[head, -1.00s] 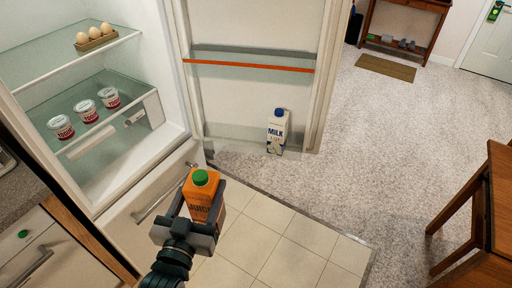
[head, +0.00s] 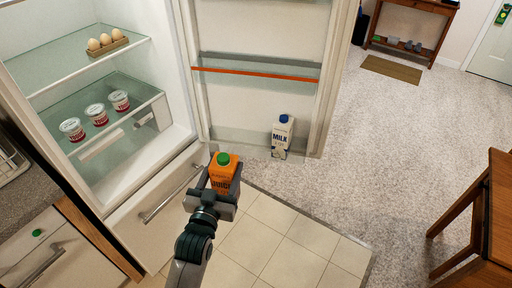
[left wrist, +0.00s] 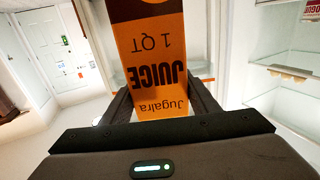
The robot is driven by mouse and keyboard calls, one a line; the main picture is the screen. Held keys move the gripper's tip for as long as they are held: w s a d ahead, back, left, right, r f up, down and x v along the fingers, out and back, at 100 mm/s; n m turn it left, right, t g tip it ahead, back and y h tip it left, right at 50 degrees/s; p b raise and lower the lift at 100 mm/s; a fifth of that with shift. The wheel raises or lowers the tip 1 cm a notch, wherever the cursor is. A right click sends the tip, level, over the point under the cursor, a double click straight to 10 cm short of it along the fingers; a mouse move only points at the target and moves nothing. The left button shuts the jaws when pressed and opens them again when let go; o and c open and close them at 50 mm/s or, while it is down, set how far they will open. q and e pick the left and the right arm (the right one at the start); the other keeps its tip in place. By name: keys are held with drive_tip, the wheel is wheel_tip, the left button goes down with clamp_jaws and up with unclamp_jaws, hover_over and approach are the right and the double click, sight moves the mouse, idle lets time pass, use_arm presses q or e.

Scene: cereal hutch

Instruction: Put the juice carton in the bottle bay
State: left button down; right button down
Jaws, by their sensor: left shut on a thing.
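The orange juice carton (head: 224,176) with a green cap is upright in my left gripper (head: 222,190), in front of the open fridge door. In the left wrist view the carton (left wrist: 150,60) stands between the two fingers, its JUICE label upside down in that picture. The bottle bay (head: 245,143) is the low clear-walled shelf of the fridge door, behind the carton. A milk carton (head: 282,138) with a blue cap stands at its right end. The bay's left part looks empty. My right gripper is not in view.
A door shelf with an orange edge (head: 255,73) crosses above the bay. The fridge interior at left holds an egg tray (head: 108,46) and three yogurt cups (head: 96,114). A wooden chair (head: 490,215) stands at right; the tiled floor (head: 280,240) is clear.

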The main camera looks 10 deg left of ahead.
use_arm(q)
drive_tip(key=w+a+p, duration=0.1)
drive_tip(key=w+p, duration=0.4)
drive_tip(key=w, duration=1)
drive_tip(key=shift+w+a, duration=0.15)
drive_tip(key=shift+w, duration=0.05)
